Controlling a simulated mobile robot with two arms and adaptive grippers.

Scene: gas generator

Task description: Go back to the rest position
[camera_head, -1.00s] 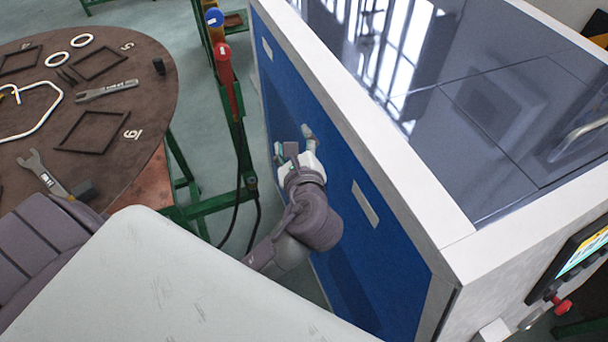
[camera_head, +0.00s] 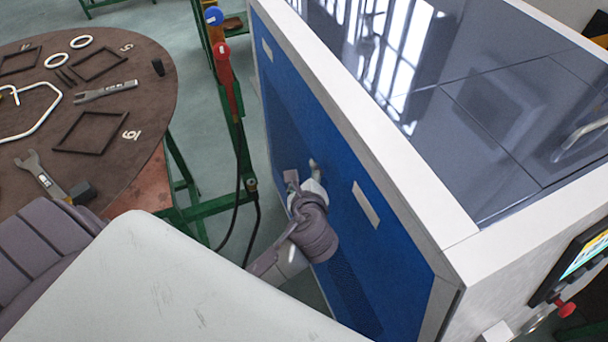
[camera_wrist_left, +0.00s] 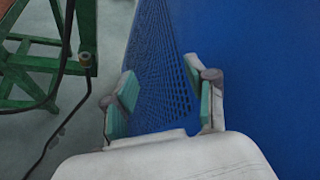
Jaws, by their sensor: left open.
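My left gripper (camera_head: 304,176) is at the blue side panel (camera_head: 345,215) of the large white-framed machine in the head view. In the left wrist view its two green-padded fingers (camera_wrist_left: 163,98) stand apart with nothing between them. Behind them are the blue panel (camera_wrist_left: 260,80) and a dark mesh area (camera_wrist_left: 165,70). I cannot tell whether the fingertips touch the panel. My right gripper is not in view.
A round brown table (camera_head: 150,100) with wrenches, rings and frames stands at the left. A green stand (camera_head: 205,212) with a hanging black cable and red and blue knobs is between table and machine. A screen (camera_head: 585,255) and red knob are at lower right.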

